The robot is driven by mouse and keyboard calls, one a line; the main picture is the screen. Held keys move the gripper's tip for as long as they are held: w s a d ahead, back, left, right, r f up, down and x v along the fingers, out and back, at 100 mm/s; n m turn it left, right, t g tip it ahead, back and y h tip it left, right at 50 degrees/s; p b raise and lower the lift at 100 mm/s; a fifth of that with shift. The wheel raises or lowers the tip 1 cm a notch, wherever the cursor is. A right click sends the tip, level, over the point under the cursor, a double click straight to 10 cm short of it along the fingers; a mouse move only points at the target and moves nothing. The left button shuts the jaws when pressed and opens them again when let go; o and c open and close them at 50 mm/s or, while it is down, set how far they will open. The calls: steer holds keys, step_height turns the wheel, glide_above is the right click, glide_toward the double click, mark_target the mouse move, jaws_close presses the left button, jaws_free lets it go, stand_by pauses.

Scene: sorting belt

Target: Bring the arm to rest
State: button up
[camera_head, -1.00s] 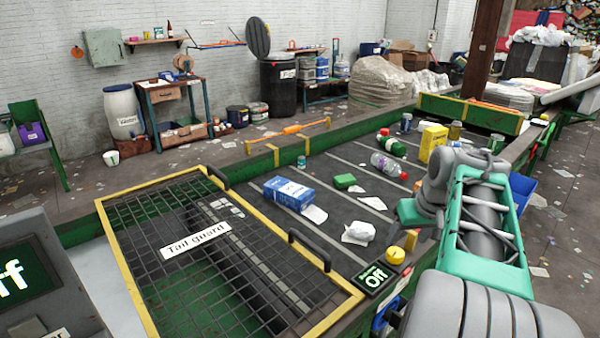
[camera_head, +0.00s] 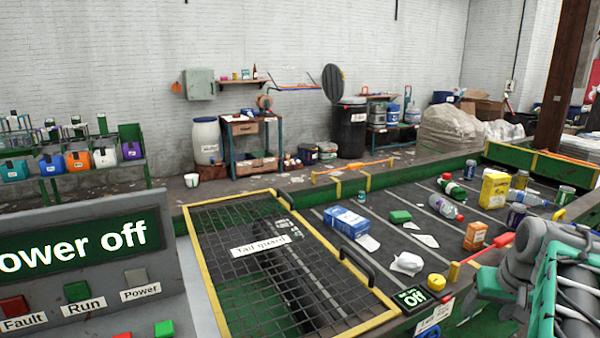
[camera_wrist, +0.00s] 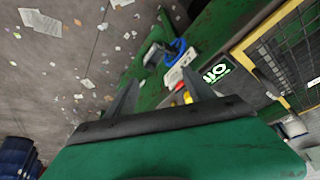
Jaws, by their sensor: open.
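My arm (camera_head: 545,275) is at the right edge of the head view, folded beside the belt's near side. In the wrist view my gripper (camera_wrist: 163,92) is open, with its two dark fingers spread and nothing between them. Beyond the fingers are the green belt frame (camera_wrist: 205,32) and the small lit "Off" sign (camera_wrist: 216,72). The gripper is clear of the belt items. Its fingertips cannot be made out in the head view.
The belt (camera_head: 385,205) carries a blue box (camera_head: 346,222), a yellow box (camera_head: 494,189), bottles and other litter. A mesh tail guard (camera_head: 290,290) covers its near end. A "Power off" panel (camera_head: 75,245) stands at the left. Littered floor (camera_wrist: 75,60) lies beside the belt.

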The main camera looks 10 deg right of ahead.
steer(key=s+a+f+m+g, duration=0.2)
steer(key=s+a+f+m, duration=0.1)
steer(key=s+a+f, duration=0.7)
steer(key=w+a+r+n+t+y, duration=0.1)
steer(key=w+a+n, duration=0.2)
steer(key=a, duration=1.8)
steer(key=n, duration=0.4)
steer(key=shift+w+n, duration=0.2)
steer(key=shift+n, duration=0.2)
